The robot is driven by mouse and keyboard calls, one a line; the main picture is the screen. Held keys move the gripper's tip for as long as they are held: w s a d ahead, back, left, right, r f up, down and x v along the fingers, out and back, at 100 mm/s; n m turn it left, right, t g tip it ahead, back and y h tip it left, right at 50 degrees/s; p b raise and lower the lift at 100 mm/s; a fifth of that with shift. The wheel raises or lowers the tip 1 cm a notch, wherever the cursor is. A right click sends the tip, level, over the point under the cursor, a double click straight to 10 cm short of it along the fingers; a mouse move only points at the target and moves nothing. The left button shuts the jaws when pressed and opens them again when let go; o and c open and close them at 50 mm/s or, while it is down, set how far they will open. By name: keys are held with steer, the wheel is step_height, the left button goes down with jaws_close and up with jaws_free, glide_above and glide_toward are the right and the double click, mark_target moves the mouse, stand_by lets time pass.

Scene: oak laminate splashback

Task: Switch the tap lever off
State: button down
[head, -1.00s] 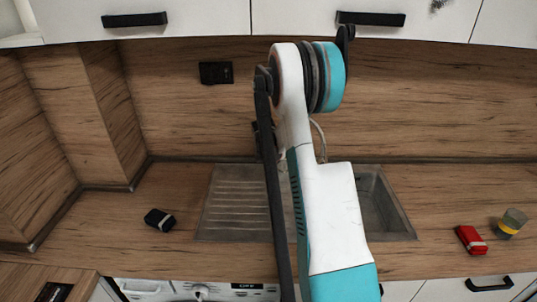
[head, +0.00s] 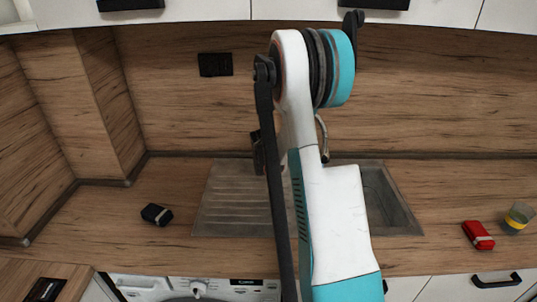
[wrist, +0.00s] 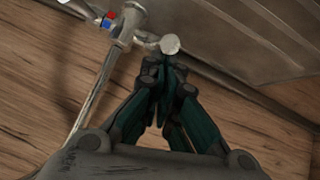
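The metal tap (wrist: 130,22) is at the upper left of the wrist view, with small red and blue marks beside its body. A long pipe runs down from it, and a short stem ends in a round pale knob (wrist: 170,44). I cannot tell for sure which part is the lever. My gripper (wrist: 164,66) has its dark fingers together and empty, with the tips just below the knob in the picture. Contact is unclear. In the head view my arm hides most of the tap; only a curved piece of the tap (head: 323,137) shows.
The grey sink (head: 400,222) with its ribbed drainboard is set in the wooden worktop. A dark box (head: 157,214) lies to the left. A red packet (head: 478,235) and a glass (head: 518,217) stand at the right. A wooden splashback (head: 430,100) rises behind.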

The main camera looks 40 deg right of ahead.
steer(key=v, duration=1.1)
steer(key=shift+r, duration=0.2)
